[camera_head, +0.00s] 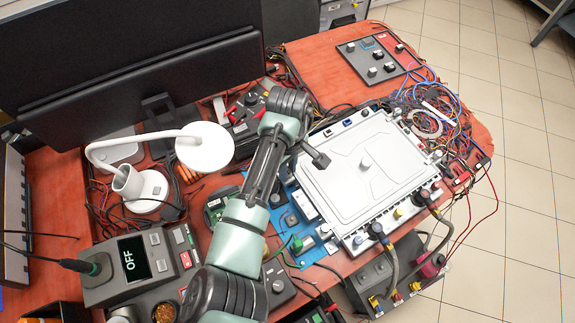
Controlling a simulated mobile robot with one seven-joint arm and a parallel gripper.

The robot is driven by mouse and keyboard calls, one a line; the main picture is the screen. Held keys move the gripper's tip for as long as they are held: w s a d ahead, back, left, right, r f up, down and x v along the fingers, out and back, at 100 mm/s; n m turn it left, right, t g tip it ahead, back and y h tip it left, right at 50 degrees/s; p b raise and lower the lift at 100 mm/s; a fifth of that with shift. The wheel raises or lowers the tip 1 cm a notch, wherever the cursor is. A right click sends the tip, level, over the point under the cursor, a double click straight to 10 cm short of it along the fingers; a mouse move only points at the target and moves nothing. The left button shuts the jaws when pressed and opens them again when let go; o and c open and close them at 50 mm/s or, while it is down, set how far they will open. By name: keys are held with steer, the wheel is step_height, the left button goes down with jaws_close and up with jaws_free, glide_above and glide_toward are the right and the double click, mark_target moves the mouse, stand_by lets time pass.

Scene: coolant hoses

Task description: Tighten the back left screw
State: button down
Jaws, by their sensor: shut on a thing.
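A white flat cover (350,190) with a round knob (365,163) at its middle sits on the workbench. Small fixings show along its rim, one of them at the back right corner (397,113). My arm reaches up from the bottom, and its wrist bends over the cover's back left area. My gripper (319,158) is the small dark end there, close to the cover's left side. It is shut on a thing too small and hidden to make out. The back left screw is not clearly visible; my wrist covers part of that corner.
Hoses with dark connectors (377,230) run off the cover's front edge. Tangled wires (425,110) lie at the right. A white lamp (205,147), a monitor (150,85) and a station reading OFF (132,258) stand at the left. A dark panel (372,60) lies at the back.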

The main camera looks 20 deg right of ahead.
steer(key=shift+r+p, duration=0.15)
steer(key=shift+p, duration=0.15)
steer(key=shift+s+m+p, duration=0.1)
steer(key=shift+m+p, duration=1)
steer(key=shift+p, duration=0.05)
steer(key=m+p, duration=0.1)
steer(key=m, duration=0.1)
steer(key=shift+m, duration=0.4)
steer(key=m+p, duration=0.1)
steer(key=m, duration=0.2)
steer(key=shift+m, duration=0.3)
steer(key=m+p, duration=0.1)
steer(key=m, duration=0.3)
steer(key=shift+m, duration=0.3)
steer(key=m, duration=0.4)
steer(key=shift+m, duration=0.3)
